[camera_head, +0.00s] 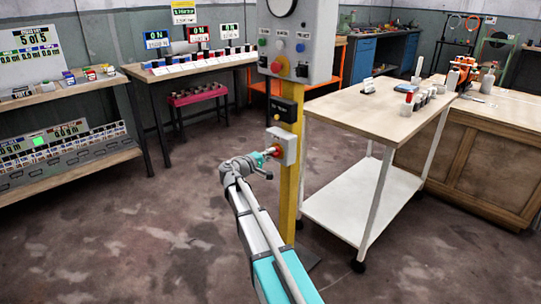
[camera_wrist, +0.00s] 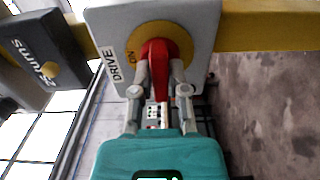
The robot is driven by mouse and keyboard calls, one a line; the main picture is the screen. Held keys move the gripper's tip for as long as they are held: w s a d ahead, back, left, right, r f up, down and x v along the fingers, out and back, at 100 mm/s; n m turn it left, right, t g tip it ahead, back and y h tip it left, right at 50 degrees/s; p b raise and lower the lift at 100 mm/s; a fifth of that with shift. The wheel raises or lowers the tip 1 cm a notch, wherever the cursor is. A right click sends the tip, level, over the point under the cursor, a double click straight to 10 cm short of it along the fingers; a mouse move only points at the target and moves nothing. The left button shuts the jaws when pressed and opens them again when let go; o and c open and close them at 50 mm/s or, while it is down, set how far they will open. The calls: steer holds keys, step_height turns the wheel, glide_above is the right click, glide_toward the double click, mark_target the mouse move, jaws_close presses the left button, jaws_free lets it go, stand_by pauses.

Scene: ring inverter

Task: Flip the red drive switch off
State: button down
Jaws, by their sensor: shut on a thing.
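The red drive switch (camera_wrist: 157,62) is a red handle on a yellow round plate, on a grey box (camera_wrist: 110,30) marked DRIVE. ON is printed on the plate, left of the handle. In the head view the box (camera_head: 283,146) is mounted low on a yellow post. My gripper (camera_wrist: 158,80) has its two fingers closed on either side of the red handle. In the head view my gripper (camera_head: 268,155) reaches the front of the box from the left, and the handle is mostly hidden.
A black box with a yellow knob (camera_head: 287,110) is just above on the yellow post (camera_head: 288,205); it also shows in the wrist view (camera_wrist: 45,55). A grey control panel (camera_head: 297,45) is higher up. A wheeled trolley (camera_head: 350,118) stands close on the right. Floor at left is clear.

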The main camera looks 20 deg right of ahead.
stand_by(0.3)
steer(key=c, duration=0.6)
jaws_free()
steer(key=shift+c, duration=0.2)
steer(key=shift+a, duration=0.1)
steer(key=v, duration=1.1)
steer(key=shift+s+a, duration=0.15)
steer(key=shift+a, duration=0.2)
steer(key=shift+f, duration=0.1)
